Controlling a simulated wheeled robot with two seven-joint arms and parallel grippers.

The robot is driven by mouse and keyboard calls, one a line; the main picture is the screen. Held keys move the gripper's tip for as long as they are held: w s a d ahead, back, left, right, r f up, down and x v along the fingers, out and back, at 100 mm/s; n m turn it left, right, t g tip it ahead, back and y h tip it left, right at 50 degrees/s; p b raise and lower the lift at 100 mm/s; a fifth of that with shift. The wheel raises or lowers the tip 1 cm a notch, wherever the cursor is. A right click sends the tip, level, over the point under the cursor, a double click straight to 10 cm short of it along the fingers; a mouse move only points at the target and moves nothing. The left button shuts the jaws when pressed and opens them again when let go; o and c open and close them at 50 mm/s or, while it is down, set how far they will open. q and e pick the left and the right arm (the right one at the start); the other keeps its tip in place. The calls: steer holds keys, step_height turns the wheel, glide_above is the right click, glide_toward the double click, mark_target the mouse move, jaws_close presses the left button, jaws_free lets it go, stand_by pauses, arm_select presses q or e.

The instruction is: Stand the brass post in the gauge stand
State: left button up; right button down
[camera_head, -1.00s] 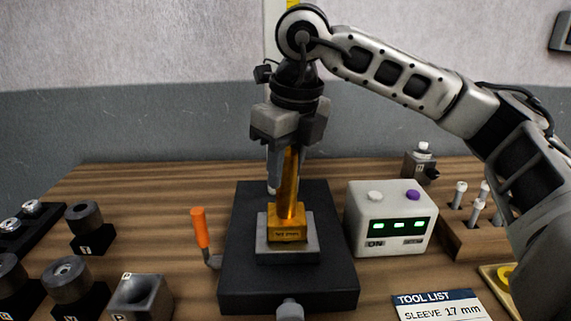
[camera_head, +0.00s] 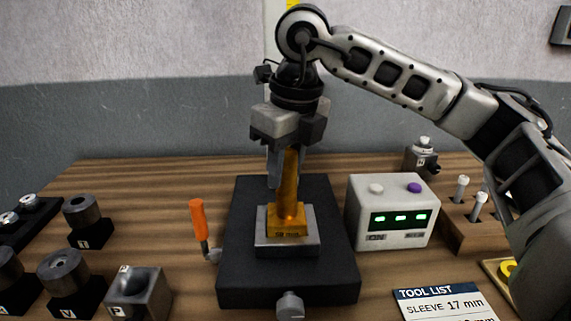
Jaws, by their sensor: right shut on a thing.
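The brass post (camera_head: 289,192) stands about upright, with its square brass foot (camera_head: 287,222) at the grey plate of the gauge stand (camera_head: 262,242). The stand's black base (camera_head: 240,280) sits on the bench. My right gripper (camera_head: 286,165) points down from above and is shut on the upper part of the post. The fingers partly hide the post's top. I cannot tell whether the foot is fully seated in the grey plate. My left gripper is out of view.
An orange-handled tool (camera_head: 198,220) stands left of the base. A white box with green lights (camera_head: 392,212) stands close on the right. Dark cylinders (camera_head: 84,212) and a block marked P (camera_head: 138,293) are at left. A TOOL LIST card (camera_head: 445,303) lies at front right.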

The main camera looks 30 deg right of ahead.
arm_select(q)
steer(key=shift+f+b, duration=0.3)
steer(key=shift+b, duration=0.15)
arm_select(e)
steer(key=shift+f, duration=0.45)
steer(key=c, duration=1)
jaws_free()
steer(key=shift+o, duration=0.2)
steer(key=shift+f, duration=0.2)
steer(key=shift+s+r, duration=0.1)
steer(key=shift+r, duration=0.8)
arm_select(q)
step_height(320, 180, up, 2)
steer(key=p, duration=0.3)
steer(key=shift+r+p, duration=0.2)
steer(key=shift+p, duration=0.2)
arm_select(e)
step_height(320, 180, up, 14)
steer(key=s, duration=0.2)
steer(key=shift+d+r, duration=0.2)
steer(key=shift+d, duration=0.05)
steer(key=shift+s, duration=0.1)
